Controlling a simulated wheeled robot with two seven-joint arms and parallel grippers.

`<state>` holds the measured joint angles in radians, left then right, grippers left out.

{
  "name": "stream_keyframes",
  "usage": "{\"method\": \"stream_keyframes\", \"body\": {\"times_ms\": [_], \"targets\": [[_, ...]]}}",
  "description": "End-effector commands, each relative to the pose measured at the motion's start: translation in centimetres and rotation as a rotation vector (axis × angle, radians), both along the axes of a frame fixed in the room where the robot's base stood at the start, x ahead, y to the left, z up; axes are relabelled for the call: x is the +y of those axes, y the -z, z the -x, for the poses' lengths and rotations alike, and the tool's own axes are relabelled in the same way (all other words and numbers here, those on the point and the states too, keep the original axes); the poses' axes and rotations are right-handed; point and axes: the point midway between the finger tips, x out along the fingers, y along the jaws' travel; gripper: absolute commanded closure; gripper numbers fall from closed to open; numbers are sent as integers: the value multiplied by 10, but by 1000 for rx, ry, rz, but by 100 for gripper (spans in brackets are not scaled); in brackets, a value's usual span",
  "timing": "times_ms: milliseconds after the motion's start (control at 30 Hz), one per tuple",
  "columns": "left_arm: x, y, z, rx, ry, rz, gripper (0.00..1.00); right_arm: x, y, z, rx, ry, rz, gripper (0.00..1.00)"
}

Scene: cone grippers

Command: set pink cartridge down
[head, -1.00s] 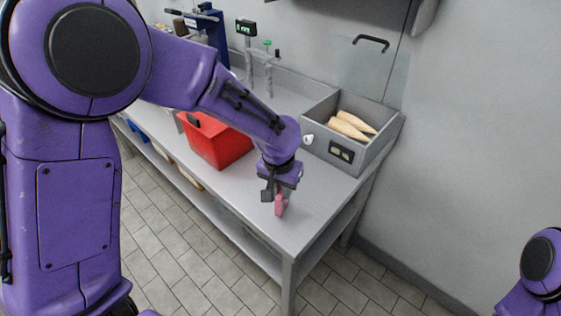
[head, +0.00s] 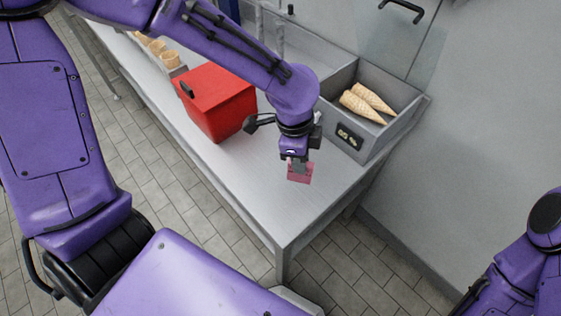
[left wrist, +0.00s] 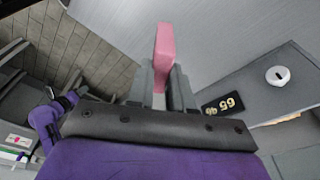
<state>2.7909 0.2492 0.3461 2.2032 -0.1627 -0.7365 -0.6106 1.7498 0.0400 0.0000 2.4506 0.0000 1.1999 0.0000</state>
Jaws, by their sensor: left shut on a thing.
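The pink cartridge (head: 299,174) is a small flat block at the tip of my left gripper (head: 298,160). It hangs over the right part of the grey metal table (head: 255,195) in the head view. I cannot tell whether its lower edge touches the tabletop. In the left wrist view the pink cartridge (left wrist: 164,52) stands between the two grey fingers of my left gripper (left wrist: 160,85), which is shut on it. My right arm shows at the lower right of the head view, but its gripper is out of the frame.
A red box (head: 218,104) stands on the table, left of my left gripper. A grey bin (head: 376,136) with cones (head: 361,106) and a dark display stands behind and right of it. Cone holders (head: 160,50) are at the far left. The front right tabletop is clear.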

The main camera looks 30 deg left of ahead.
Motion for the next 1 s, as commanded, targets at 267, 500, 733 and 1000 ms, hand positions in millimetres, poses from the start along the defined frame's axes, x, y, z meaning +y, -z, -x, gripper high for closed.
{"method": "stream_keyframes", "body": {"times_ms": [267,500,733,1000], "targets": [[-24,-42,49,-3,1018,0,100,0,-17,0,-1,0,1,100],[-29,-75,80,-2,1823,-5,100,0,-27,0,-1,0,1,100],[-26,-84,85,0,2146,-3,100,0,-31,0,-1,0,1,100],[11,-53,22,1,2149,0,100,0,-44,0,-1,0,1,100]]}}
